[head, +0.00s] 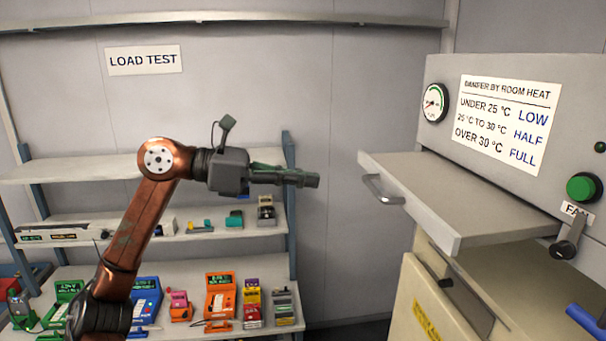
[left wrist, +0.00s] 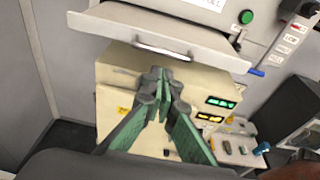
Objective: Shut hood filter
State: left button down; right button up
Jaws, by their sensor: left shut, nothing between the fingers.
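The hood filter (head: 480,195) is a flat grey drawer-like slab sticking out of the hood front on the right of the head view. Its curved metal handle (head: 383,190) is on its front edge. In the left wrist view the filter (left wrist: 160,32) runs across the top, with the handle (left wrist: 165,50) below its edge. My left gripper (head: 313,180) is shut and empty, apart from the handle and to its left in the head view. Its closed fingers (left wrist: 163,78) point toward the cabinet below the handle in the wrist view. My right gripper is not in view.
The hood panel has a gauge (head: 434,103), a damper sign (head: 505,122), a green button (head: 584,188) and a fan lever (head: 567,241). A cream cabinet (head: 430,300) stands below the filter. Shelves with several small devices (head: 220,295) stand behind my left arm.

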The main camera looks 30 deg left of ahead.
aim_at(370, 187)
pick_arm(q)
jog(key=p+x, duration=0.2)
jog(key=x, duration=0.7)
jog(key=shift+w+d, duration=0.1)
jog(key=shift+d, duration=0.35)
jog(key=shift+w+d+f+p, duration=0.15)
jog(key=shift+p, duration=0.15)
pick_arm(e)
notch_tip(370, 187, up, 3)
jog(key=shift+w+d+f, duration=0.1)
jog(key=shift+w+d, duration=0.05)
